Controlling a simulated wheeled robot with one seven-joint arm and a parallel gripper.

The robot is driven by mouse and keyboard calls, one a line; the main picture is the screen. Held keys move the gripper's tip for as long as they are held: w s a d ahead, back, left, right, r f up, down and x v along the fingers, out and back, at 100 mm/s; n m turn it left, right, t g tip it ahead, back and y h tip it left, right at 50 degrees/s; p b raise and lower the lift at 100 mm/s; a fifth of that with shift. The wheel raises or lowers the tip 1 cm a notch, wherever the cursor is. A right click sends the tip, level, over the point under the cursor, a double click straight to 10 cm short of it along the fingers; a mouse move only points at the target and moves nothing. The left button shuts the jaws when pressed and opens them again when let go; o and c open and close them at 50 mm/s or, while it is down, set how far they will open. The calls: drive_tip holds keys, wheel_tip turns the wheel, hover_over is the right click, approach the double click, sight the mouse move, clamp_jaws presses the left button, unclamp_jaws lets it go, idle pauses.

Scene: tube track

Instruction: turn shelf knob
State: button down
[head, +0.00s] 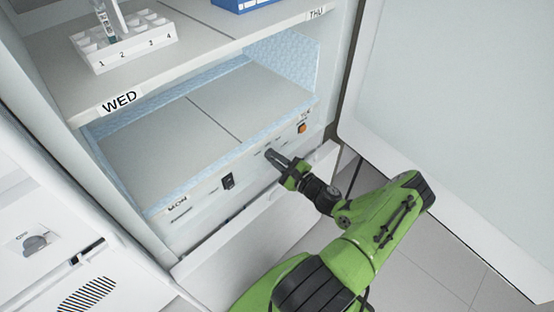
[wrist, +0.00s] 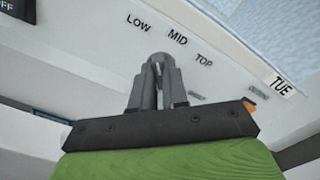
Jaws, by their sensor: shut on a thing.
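The shelf knob (wrist: 158,59) is on the front panel below the lower shelf, mostly hidden by my fingers. The labels LOW, MID and TOP (wrist: 177,37) are printed in an arc above it in the wrist view. My gripper (wrist: 158,78) is shut on the knob, with its two grey fingers close together around it. In the head view my gripper (head: 278,160) reaches the panel from the lower right. The knob's pointer is hidden, so I cannot tell which label it faces.
A dark rocker switch (head: 228,181) is left of my gripper and an orange button (head: 302,128) is right of it. A white rack (head: 120,45) with a tube stands on the WED shelf (head: 200,40). The open door (head: 450,120) is at right; a drawer ledge (head: 240,245) is below.

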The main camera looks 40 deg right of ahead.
drive_tip(key=shift+n, duration=0.6)
drive_tip(key=c, duration=1.1)
unclamp_jaws()
drive_tip(key=shift+c, duration=0.2)
drive_tip(key=s, duration=1.5)
drive_tip(key=shift+s+d+p, duration=0.2)
drive_tip(key=shift+s+p, duration=0.15)
drive_tip(key=shift+s, duration=0.05)
